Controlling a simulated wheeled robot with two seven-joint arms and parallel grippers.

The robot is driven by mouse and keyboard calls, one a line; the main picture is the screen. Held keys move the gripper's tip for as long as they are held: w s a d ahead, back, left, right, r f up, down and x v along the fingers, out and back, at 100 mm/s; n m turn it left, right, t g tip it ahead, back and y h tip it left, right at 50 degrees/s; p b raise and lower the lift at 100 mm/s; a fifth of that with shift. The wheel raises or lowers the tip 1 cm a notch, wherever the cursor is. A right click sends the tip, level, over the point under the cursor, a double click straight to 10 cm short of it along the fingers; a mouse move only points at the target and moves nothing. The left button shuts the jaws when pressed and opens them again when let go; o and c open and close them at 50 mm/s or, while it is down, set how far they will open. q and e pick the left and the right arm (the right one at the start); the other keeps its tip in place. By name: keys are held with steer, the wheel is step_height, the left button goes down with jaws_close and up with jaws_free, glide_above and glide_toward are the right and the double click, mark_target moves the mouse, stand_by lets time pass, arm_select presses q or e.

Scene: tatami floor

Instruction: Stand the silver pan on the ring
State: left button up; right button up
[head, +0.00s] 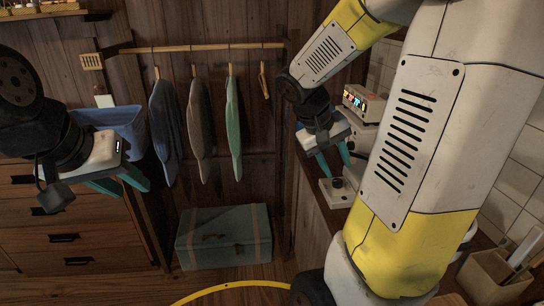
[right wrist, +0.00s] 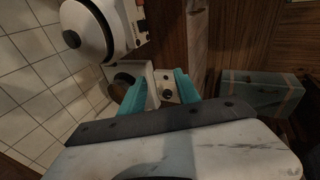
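I cannot make out a silver pan in either view. I also cannot identify the ring for sure. A white unit with a dark knob (head: 338,190) sits on the counter; it also shows between my right fingers in the right wrist view (right wrist: 168,88). Beside it a dark round shape (right wrist: 124,79) is partly hidden behind a finger. My right gripper (head: 334,164) is open and empty above the counter, its teal fingers apart and pointing down near the white unit. My left gripper (head: 122,184) is open and empty at the left, in front of the drawers.
A pale appliance with coloured lights (head: 364,103) stands behind my right gripper. A green-grey chest (head: 224,238) is on the floor below hanging clothes (head: 200,125). A wooden holder (head: 490,278) is at lower right.

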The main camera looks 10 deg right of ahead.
steer(key=s+a+r+t+y, duration=0.2)
steer(key=s+a+r+y, duration=0.1)
steer(key=a, duration=0.5)
steer(key=s+a+r+n+t+y, duration=0.1)
steer(key=s+a+r+t+y, duration=0.2)
steer(key=a, duration=0.5)
steer(key=shift+s+r+y, duration=0.8)
steer(key=shift+s+r, duration=0.05)
steer(key=shift+s, duration=0.3)
